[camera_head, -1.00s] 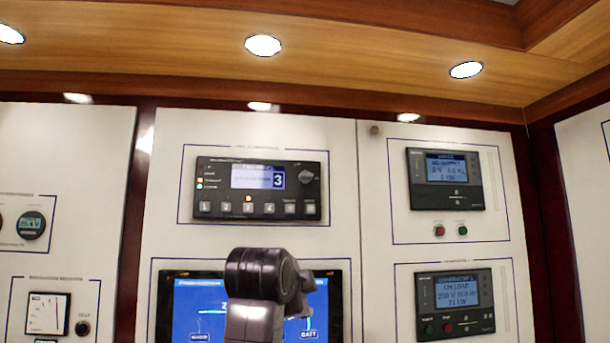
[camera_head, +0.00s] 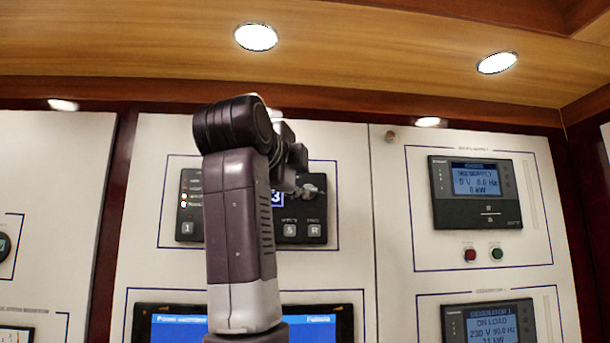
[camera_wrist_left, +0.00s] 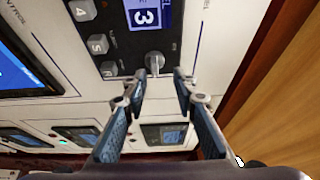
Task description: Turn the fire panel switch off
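A dark panel (camera_head: 190,215) with numbered keys and a lit "3" display is on the white wall; its label is too small to read, so I cannot confirm it is the fire panel. Its grey round switch knob (camera_wrist_left: 154,62) shows in the left wrist view. In the head view my left gripper (camera_head: 314,187) is in front of the panel's right side and hides the knob. In the left wrist view my left gripper (camera_wrist_left: 160,76) is open, its fingertips spread near the knob. Contact cannot be told. My right gripper is not in view.
A blue screen (camera_head: 165,325) is below the panel. At the right are a "no supply" display (camera_head: 475,185) with red (camera_head: 470,255) and green (camera_head: 497,254) buttons, and a generator display (camera_head: 488,322). A wooden overhang (camera_head: 380,55) runs above.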

